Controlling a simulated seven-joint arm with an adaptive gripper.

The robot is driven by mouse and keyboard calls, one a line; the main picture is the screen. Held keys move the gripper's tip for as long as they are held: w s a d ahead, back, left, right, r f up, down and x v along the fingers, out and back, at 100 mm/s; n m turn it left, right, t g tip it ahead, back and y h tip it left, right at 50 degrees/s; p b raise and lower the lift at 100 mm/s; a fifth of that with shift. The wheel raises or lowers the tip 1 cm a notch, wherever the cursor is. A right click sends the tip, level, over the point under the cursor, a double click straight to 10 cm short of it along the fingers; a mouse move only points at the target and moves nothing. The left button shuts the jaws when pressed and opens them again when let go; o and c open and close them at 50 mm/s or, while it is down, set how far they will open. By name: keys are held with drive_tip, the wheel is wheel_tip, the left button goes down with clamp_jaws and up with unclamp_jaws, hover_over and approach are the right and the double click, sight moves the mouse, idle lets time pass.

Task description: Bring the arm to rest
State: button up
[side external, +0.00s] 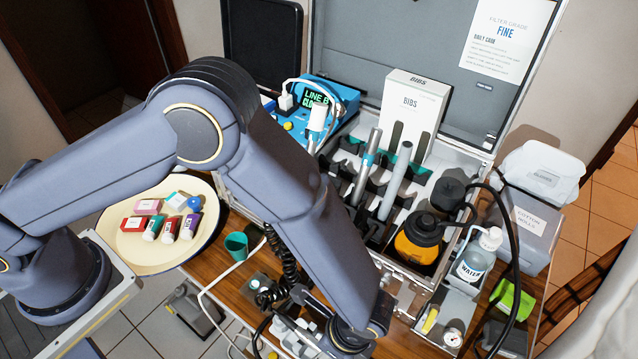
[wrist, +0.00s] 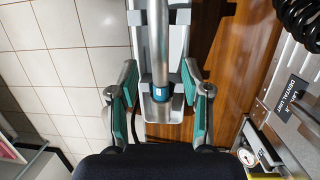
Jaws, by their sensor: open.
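My gripper (wrist: 161,82) shows in the wrist view with its two teal-padded fingers spread wide apart. A metal handpiece (wrist: 159,40) with a blue band lies in a grey holder (wrist: 178,52) between and beyond the fingers. Clear gaps show on both sides, and I see no finger touching it. In the side view my arm reaches down over the front of the wooden tabletop (side external: 229,262). The fingers cannot be made out there.
The open dental case (side external: 462,205) holds tools, a bibs box (side external: 411,108) and an amber-bodied jar (side external: 417,240). A water bottle (side external: 474,262) stands at right. A round tray (side external: 150,252) with small packs is at left. A teal cup (side external: 236,245) and black coiled cord (side external: 290,262) are close to my arm.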

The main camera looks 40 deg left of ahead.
drive_tip(key=shift+v, duration=2.25)
drive_tip(key=shift+w, duration=0.1)
